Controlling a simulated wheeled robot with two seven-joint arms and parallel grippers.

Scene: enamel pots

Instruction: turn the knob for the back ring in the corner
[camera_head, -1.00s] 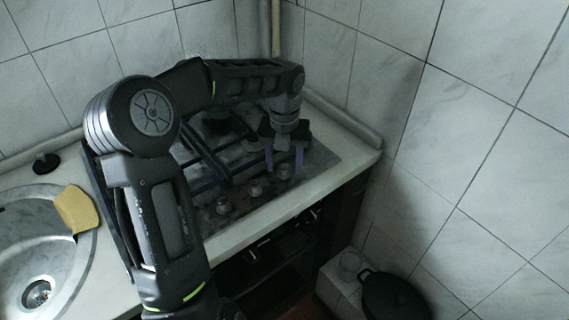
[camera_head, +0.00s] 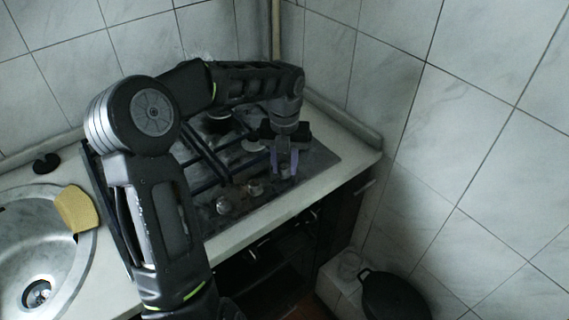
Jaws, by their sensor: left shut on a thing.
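My left gripper (camera_head: 285,170) comes down over the right end of the hob (camera_head: 318,158) with its two purple fingers pointing down. It is shut on the rightmost knob (camera_head: 286,172), which shows between the fingertips and is partly hidden by them. A middle knob (camera_head: 255,188) and a left knob (camera_head: 223,205) stand free along the front of the hob. My left arm and gripper hide much of the back of the hob, including part of the corner side. My right gripper is not in view.
A sink (camera_head: 20,225) with a yellow cloth (camera_head: 76,208) on its rim lies to the left. A pale worktop edge (camera_head: 270,222) runs along the front of the hob. Tiled walls close off the back and right. A dark pot (camera_head: 393,297) stands low at the bottom right.

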